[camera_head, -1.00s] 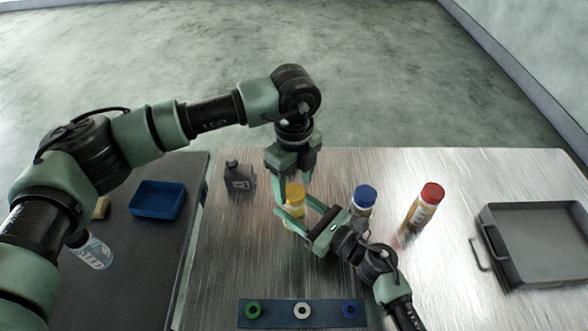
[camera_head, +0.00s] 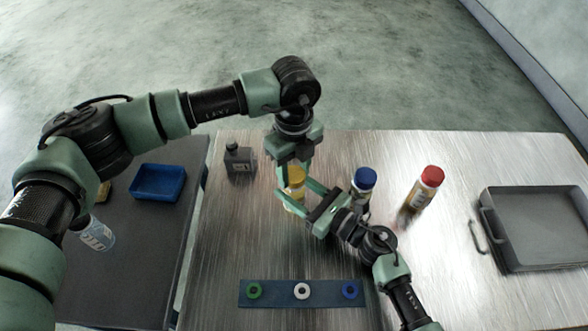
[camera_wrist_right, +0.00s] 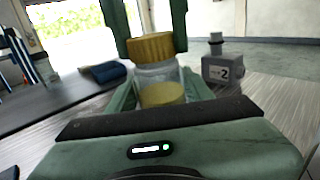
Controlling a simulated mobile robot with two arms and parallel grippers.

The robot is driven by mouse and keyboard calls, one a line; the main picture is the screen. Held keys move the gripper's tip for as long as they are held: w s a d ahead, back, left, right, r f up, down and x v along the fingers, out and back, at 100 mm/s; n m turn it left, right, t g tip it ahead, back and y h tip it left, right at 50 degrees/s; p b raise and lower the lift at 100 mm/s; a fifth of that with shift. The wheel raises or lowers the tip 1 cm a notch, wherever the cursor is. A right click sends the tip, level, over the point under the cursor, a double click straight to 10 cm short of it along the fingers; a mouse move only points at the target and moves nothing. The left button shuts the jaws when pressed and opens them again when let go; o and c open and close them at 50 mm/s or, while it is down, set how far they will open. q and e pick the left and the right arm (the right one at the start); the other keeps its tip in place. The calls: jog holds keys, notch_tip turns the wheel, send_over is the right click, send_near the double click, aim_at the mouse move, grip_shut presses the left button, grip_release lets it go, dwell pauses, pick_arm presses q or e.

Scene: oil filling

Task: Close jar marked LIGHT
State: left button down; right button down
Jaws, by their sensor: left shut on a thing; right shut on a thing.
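A clear jar with yellow contents (camera_wrist_right: 162,94) stands on the metal table, partly hidden by my grippers; it also shows in the head view (camera_head: 292,203). No LIGHT mark is readable on it. A yellow lid (camera_wrist_right: 151,48) is at the jar's mouth, looking slightly tilted in the right wrist view; I cannot tell whether it is fully seated. My left gripper (camera_head: 294,172) comes from above and is shut on the lid, one finger on each side. My right gripper (camera_head: 299,196) reaches in low from the right and is shut around the jar's body.
A blue-capped jar (camera_head: 363,186) and a red-capped bottle (camera_head: 420,192) stand to the right. A grey canister (camera_head: 239,161) stands behind left. A grey tray (camera_head: 540,258) is far right. A strip with coloured rings (camera_head: 326,293) lies in front. A blue bin (camera_head: 158,183) is on the dark left table.

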pick_arm(q)
jog(key=m, duration=0.4)
jog(key=shift+m, duration=0.3)
jog(key=m, duration=0.4)
jog(key=shift+m, duration=0.4)
jog(key=m, duration=0.4)
jog(key=shift+m, duration=0.3)
jog(key=m, duration=1.3)
jog(key=shift+m, duration=0.4)
jog(key=m, duration=0.8)
jog(key=shift+f, duration=0.1)
jog(key=c, duration=0.8)
grip_release()
